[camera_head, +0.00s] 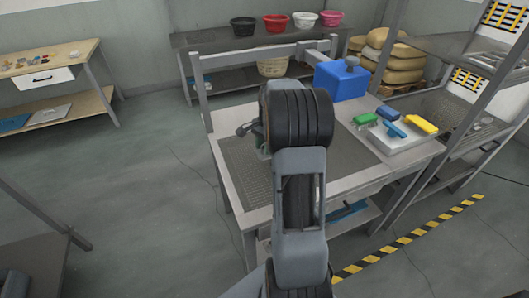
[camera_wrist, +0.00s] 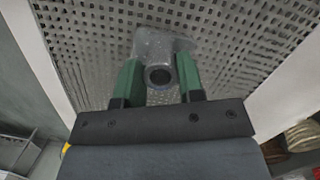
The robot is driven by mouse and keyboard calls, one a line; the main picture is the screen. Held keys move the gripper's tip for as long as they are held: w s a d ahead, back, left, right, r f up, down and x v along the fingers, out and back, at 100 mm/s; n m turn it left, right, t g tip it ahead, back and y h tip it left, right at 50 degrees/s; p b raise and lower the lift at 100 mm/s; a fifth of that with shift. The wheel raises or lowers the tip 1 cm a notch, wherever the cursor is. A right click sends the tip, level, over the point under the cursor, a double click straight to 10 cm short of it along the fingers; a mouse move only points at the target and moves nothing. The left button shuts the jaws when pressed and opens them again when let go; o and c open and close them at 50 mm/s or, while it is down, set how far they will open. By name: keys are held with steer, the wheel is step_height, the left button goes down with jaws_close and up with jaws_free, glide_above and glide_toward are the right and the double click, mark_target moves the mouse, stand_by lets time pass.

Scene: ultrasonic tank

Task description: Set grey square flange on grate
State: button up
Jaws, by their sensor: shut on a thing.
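The grey square flange (camera_wrist: 158,46) shows in the wrist view, with a round tube end facing the camera and a flat plate behind it. My gripper (camera_wrist: 160,80) has green fingers on both sides of the tube and is shut on the flange. The perforated grate (camera_wrist: 95,40) fills the background behind the flange. I cannot tell whether the flange touches it. In the head view the grate (camera_head: 243,165) lies in the tabletop, and my arm hides most of the gripper and flange.
A blue container (camera_head: 340,82) stands at the table's back right. A light tray (camera_head: 405,140) with green, blue and yellow items is at the right. A shelf with several bowls (camera_head: 276,22) stands behind. The grate's left part looks bare.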

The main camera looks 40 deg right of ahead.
mark_target(263, 145)
steer(key=shift+w+d+f, duration=0.15)
steer(key=shift+w+f, duration=0.05)
steer(key=shift+f, duration=0.2)
steer(key=shift+w+d+f, duration=0.15)
steer(key=shift+w+f, duration=0.05)
steer(key=shift+f, duration=1.5)
steer(key=shift+f, duration=0.15)
steer(key=o, duration=1)
steer(key=shift+n, duration=0.6)
steer(key=r, duration=1.3)
steer(key=shift+a, duration=0.4)
steer(key=s+a+r+n+t+h, duration=0.1)
steer(key=s+a+n, duration=0.2)
steer(key=a, duration=0.3)
steer(key=s+a+r+n, duration=0.2)
steer(key=a+n, duration=0.1)
steer(key=a, duration=0.3)
steer(key=s+a+f+n+t, duration=0.1)
steer(key=s+a+n, duration=0.2)
steer(key=s+a+f+n+t, duration=0.1)
steer(key=s+a+n, duration=0.2)
steer(key=s, duration=0.1)
steer(key=s+a+f+n, duration=0.2)
steer(key=s+a+n, duration=0.1)
steer(key=a, duration=0.1)
steer(key=shift+s+f+t+h, duration=0.1)
steer(key=shift+s+t+h, duration=0.2)
steer(key=shift+s+t, duration=0.1)
